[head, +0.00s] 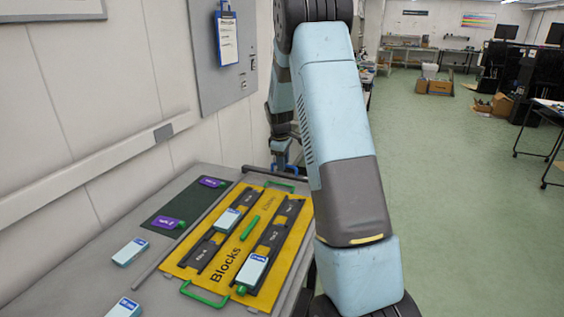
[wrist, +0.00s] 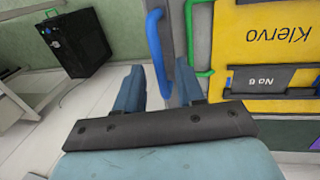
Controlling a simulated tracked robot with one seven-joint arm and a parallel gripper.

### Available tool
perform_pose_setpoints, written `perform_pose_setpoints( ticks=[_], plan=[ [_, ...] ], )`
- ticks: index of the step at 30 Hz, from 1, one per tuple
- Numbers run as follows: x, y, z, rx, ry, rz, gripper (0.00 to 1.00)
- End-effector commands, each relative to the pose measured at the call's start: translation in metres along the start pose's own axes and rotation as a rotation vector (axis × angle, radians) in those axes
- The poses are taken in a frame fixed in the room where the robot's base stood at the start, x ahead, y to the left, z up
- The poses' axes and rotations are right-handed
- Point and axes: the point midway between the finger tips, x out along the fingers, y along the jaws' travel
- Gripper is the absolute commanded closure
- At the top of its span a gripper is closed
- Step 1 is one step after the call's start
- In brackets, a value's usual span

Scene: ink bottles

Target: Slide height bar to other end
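A blue curved handle (wrist: 153,45) shows in the wrist view, beside the grey edge strip of the table. It lies just beyond my gripper (wrist: 160,88), whose two blue fingers stand apart with nothing seen held between them. I cannot tell whether they touch the handle. In the head view my gripper (head: 286,158) is low at the table's far end, partly hidden by my arm. A long thin grey bar (head: 205,215) lies along the table, left of the yellow board. A dark bar (head: 262,173) crosses the far end. No label shows which is the height bar.
The yellow board (head: 228,258) has green handles and dark trays holding pale blue-and-white blocks. A dark mat (head: 182,208) carries purple items. Loose blocks (head: 130,251) lie at left. A wall with a clipboard (head: 227,38) bounds the left. Open floor (head: 450,150) lies right.

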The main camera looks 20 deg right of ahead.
Motion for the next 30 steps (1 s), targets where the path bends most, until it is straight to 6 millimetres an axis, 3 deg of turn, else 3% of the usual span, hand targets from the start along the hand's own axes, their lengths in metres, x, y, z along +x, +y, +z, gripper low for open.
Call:
perform_pose_setpoints(
  ticks=[2, 14, 30],
  plan=[
    [-0.0001, 0.0000, 0.0001, 0.000, 0.000, 0.000, 0.63],
    [-0.0003, 0.0002, 0.0004, 0.000, 0.000, 0.000, 1.00],
    [-0.0010, -0.0015, -0.0018, 0.000, 0.001, 0.001, 1.00]
  ],
)
